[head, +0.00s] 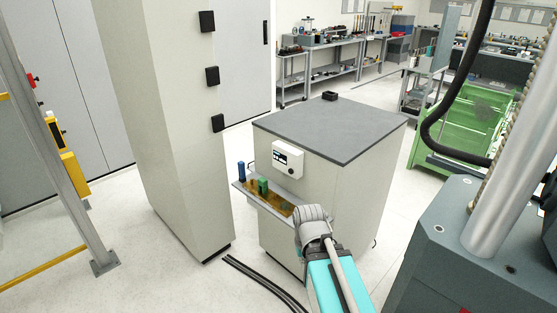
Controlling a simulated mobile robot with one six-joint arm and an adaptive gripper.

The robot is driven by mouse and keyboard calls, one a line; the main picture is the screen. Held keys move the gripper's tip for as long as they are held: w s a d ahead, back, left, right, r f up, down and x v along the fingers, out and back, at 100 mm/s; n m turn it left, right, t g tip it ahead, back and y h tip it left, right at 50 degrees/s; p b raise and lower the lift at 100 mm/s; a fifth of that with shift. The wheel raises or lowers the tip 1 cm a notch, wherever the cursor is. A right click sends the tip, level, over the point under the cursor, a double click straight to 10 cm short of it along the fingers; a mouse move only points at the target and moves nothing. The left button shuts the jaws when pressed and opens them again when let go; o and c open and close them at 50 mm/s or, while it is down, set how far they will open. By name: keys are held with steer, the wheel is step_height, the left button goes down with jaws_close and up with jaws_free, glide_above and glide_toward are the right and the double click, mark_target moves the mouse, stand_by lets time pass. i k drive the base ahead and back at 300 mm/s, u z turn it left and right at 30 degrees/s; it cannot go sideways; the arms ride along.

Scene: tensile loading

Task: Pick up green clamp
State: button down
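A small green clamp (263,186) stands upright on an amber plate (279,202), which lies on a narrow grey shelf on the front of a pale cabinet. A blue upright piece (241,171) stands to its left at the shelf's end. My arm, teal with a grey joint at its far end, reaches up from the bottom of the head view to the right end of the shelf. The joint covers that end of the plate. My gripper's fingers cannot be seen, and nothing visible touches the green clamp.
The cabinet has a dark grey top (330,128) with a small black box (329,96), and a white control panel (288,159) above the shelf. A tall pale cabinet (180,130) stands close on the left. Black cables (262,281) lie on the floor.

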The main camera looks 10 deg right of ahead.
mark_target(262, 182)
steer(key=k, duration=0.65)
steer(key=u, duration=0.3)
steer(key=i, duration=1.6)
steer(key=z, duration=0.3)
